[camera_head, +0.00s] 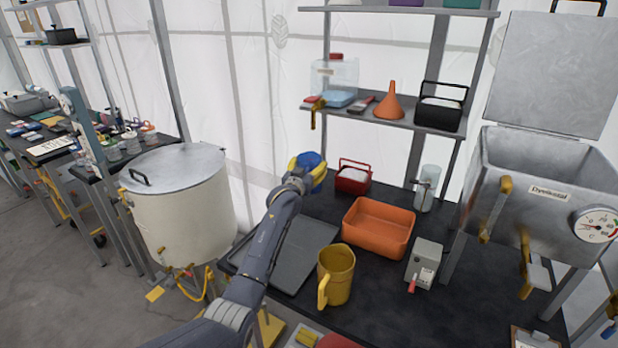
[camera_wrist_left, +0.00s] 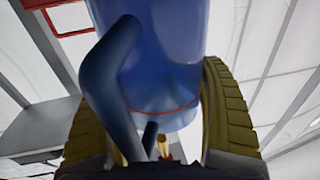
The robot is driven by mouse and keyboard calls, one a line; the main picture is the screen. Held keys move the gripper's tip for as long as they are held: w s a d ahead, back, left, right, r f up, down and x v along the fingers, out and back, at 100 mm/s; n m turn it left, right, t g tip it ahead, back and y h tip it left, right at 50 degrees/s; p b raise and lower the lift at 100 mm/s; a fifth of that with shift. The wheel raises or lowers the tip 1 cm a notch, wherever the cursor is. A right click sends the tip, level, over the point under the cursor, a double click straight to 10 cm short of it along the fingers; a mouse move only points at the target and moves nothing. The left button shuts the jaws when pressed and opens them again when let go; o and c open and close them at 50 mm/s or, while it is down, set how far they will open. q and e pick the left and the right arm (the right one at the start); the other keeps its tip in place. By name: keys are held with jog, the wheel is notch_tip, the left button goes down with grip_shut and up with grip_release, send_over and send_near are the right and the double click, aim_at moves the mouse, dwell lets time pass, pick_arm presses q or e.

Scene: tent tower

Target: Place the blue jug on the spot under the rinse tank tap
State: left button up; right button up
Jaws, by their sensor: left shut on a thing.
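The blue jug (camera_head: 311,158) is in my left gripper (camera_head: 304,170), up in front of the white tent wall and above the back of the dark table. In the left wrist view the blue jug (camera_wrist_left: 165,60) fills the middle, with its handle towards the camera. The ribbed yellow fingers of my left gripper (camera_wrist_left: 160,118) are shut on both its sides. A cream drum (camera_head: 185,205) with a grey lid stands at the left, with yellow tap fittings (camera_head: 190,275) low on it. I cannot tell whether it is the rinse tank. My right gripper is not in view.
The dark table holds a grey tray (camera_head: 285,258), a yellow jug (camera_head: 337,275), an orange tub (camera_head: 378,227), a red basket (camera_head: 352,178) and a grey switch box (camera_head: 425,262). A steel tank (camera_head: 530,205) with an open lid and yellow fittings stands at the right.

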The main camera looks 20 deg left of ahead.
pick_arm(q)
jog(key=shift+f, duration=1.9)
jog(key=shift+f, duration=0.2)
jog(key=shift+f, duration=0.25)
jog(key=shift+s+f, duration=0.15)
jog(key=shift+f, duration=0.2)
jog(key=o, duration=1.2)
jog(key=shift+f, duration=0.15)
jog(key=shift+r, duration=0.45)
jog(key=s+r, duration=0.1)
jog(key=s, duration=1)
jog(key=shift+s+a, duration=0.15)
jog(key=shift+s, duration=0.2)
